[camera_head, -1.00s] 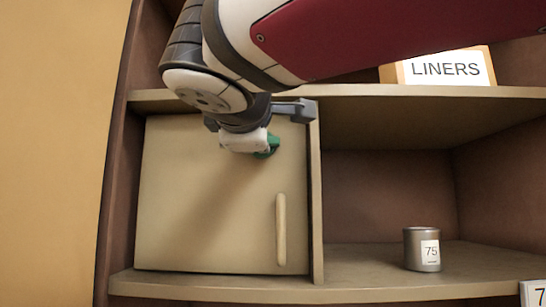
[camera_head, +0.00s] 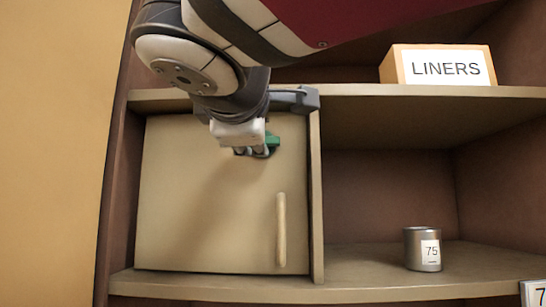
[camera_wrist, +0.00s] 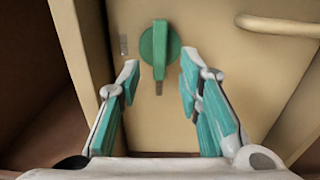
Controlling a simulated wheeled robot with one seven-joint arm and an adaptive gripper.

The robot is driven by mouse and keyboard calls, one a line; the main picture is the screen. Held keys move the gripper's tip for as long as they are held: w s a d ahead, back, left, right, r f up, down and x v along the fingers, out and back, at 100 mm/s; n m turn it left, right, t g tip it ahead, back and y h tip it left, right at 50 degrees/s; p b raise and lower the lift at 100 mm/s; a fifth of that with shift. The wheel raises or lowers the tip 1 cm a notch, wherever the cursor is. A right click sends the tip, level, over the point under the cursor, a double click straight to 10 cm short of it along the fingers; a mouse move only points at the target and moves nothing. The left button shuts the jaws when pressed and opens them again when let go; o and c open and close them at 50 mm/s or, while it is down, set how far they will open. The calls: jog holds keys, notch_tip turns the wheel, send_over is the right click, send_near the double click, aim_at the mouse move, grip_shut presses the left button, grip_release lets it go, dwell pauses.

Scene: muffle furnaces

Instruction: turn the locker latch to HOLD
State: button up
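The locker door (camera_head: 200,210) is closed in the left bay of the shelf. Its green latch (camera_head: 272,143) sits near the top right of the door, partly hidden behind my gripper (camera_head: 254,152). In the wrist view the latch (camera_wrist: 160,48) is a round green disc with a raised bar across it, standing upright in that picture. My gripper (camera_wrist: 160,64) is open, with its teal-padded fingers on either side of the latch's lower end. I see no contact with the latch. No HOLD marking is readable.
A pale vertical door handle (camera_head: 281,230) is below the latch; it shows at upper right in the wrist view (camera_wrist: 280,25). A LINERS box (camera_head: 438,66) sits on the upper shelf (camera_head: 420,91).

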jog(key=s, duration=0.8)
jog(key=shift+s, duration=0.35)
jog(key=shift+f, duration=0.1)
jog(key=s+d+f+m+g+h, duration=0.15)
jog(key=d+f+m+g, duration=0.35)
jog(key=d+f, duration=0.6)
jog(key=d+f+m+g+h, duration=0.3)
jog(key=d+f+m+g, duration=0.15)
jog(key=d+f, duration=0.65)
jog(key=s+d+f+m+g+y, duration=0.15)
jog(key=s+f+m+g, duration=0.25)
jog(key=s+f, duration=0.55)
jog(key=s+f+m+g+y, duration=0.35)
jog(key=s+f, duration=0.25)
jog(key=f, duration=0.7)
notch_tip(320, 180, up, 17)
jog(key=t+p, duration=0.3)
jog(key=p, duration=1.2)
jog(key=shift+a+m+p, duration=0.25)
jog(key=shift+m+p, duration=0.1)
jog(key=shift+m, duration=0.05)
